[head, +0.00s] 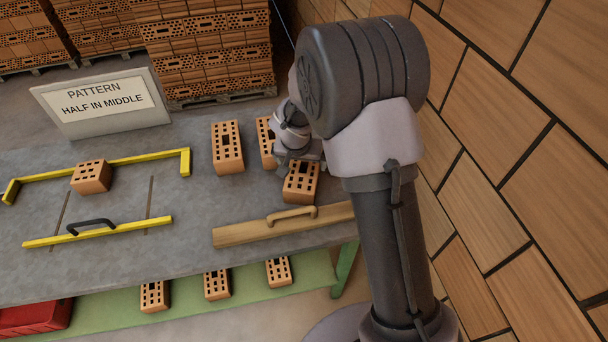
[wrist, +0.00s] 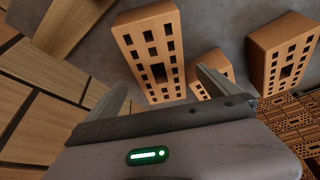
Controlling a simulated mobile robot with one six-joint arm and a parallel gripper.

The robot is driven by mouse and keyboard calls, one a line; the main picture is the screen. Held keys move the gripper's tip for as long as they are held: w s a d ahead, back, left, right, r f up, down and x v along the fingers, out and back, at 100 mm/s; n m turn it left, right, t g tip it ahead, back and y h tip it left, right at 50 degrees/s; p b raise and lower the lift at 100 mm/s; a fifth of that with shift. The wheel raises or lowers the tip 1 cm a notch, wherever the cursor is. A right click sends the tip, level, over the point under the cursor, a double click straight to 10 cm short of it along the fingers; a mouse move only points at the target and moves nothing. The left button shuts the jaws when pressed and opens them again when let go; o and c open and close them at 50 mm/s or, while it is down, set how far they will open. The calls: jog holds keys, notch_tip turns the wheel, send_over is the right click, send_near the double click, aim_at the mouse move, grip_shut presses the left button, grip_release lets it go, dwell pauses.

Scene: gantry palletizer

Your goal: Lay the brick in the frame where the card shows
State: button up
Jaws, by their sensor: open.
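The card (head: 100,100) stands at the back left and reads "PATTERN HALF IN MIDDLE". The yellow frame (head: 140,159) lies on the table's left part. A short brick (head: 92,178) sits at its back rail and hides part of it. Three bricks are to the right: a left one (head: 228,150), a middle one (head: 266,142) partly hidden by my arm, and a front one (head: 301,184). My gripper (head: 299,160) is open, at the front brick's back end. In the wrist view, this brick (wrist: 151,50) lies beyond the open fingers, with nothing gripped.
A wooden board with a handle (head: 240,235) lies along the table's front edge. A black handle (head: 91,225) is on the frame's front rail. Stacked brick pallets (head: 210,50) stand behind the table. Spare bricks (head: 217,285) are on the green lower shelf. A wall (head: 535,150) is close on the right.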

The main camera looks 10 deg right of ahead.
aim_at(304, 167)
jog(key=b+x, duration=0.1)
jog(key=x, duration=0.5)
jog(key=shift+w+d+f+b, duration=0.2)
jog(key=shift+w+b, duration=0.1)
jog(key=shift+b, duration=0.1)
jog(key=shift+r, duration=0.2)
jog(key=c, duration=2)
